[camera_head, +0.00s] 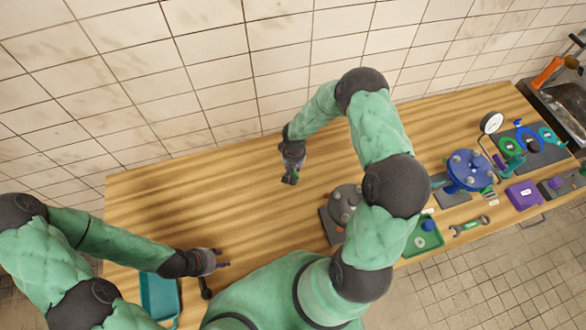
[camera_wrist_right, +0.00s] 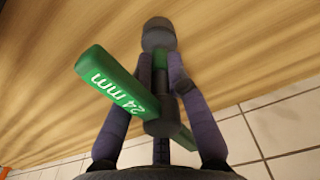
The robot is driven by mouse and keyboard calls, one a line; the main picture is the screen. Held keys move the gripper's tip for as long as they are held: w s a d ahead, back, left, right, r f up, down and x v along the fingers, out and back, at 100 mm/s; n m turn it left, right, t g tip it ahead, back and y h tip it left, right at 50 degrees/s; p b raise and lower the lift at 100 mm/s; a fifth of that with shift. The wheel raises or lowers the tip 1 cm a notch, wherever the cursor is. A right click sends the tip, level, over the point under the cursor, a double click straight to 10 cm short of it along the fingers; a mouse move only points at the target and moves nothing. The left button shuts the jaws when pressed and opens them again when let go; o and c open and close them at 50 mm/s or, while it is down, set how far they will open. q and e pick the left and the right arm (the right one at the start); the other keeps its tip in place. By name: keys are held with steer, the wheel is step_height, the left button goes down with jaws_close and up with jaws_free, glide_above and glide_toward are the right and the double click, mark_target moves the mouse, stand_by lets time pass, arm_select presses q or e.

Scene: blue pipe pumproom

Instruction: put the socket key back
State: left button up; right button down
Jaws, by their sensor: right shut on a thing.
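The socket key (camera_wrist_right: 112,82) has a green cross handle marked "24 mm", a short shaft and a dark grey socket end. In the right wrist view it lies between the fingers of my right gripper (camera_wrist_right: 162,92), which is shut on it. The socket end points away from the wrist, over bare wood. In the head view my right gripper (camera_head: 291,172) is over the middle of the workbench, and the key is too small and dark to make out clearly. My left gripper (camera_head: 222,258) looks open and empty near the bench's front left. The key's holder cannot be identified.
On the wooden bench (camera_head: 150,215), a teal tray (camera_head: 160,295) lies front left. A grey flanged part (camera_head: 345,203), a green tray (camera_head: 427,240), a wrench (camera_head: 470,226), a blue flange (camera_head: 470,170) and a purple box (camera_head: 523,195) are to the right. The left back is clear.

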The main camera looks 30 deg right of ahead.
steer(key=shift+f, duration=0.15)
steer(key=c, duration=1.2)
jaws_free()
steer(key=shift+r, duration=0.4)
step_height(320, 180, up, 11)
steer(key=shift+s+r, duration=0.15)
steer(key=s+a+f+y, duration=0.1)
steer(key=s+a+f, duration=0.3)
steer(key=s+a, duration=0.1)
steer(key=s+a+f+y, duration=0.1)
steer(key=s+a+f, duration=0.3)
steer(key=a, duration=0.3)
steer(key=s+a+f+y, duration=0.1)
steer(key=s+a+f, duration=0.4)
steer(key=s+a, duration=0.1)
steer(key=shift+s+y, duration=0.4)
steer(key=shift+s, duration=0.15)
steer(key=shift+s+a+f, duration=0.1)
steer(key=shift+s+f, duration=0.05)
steer(key=shift+s, duration=0.15)
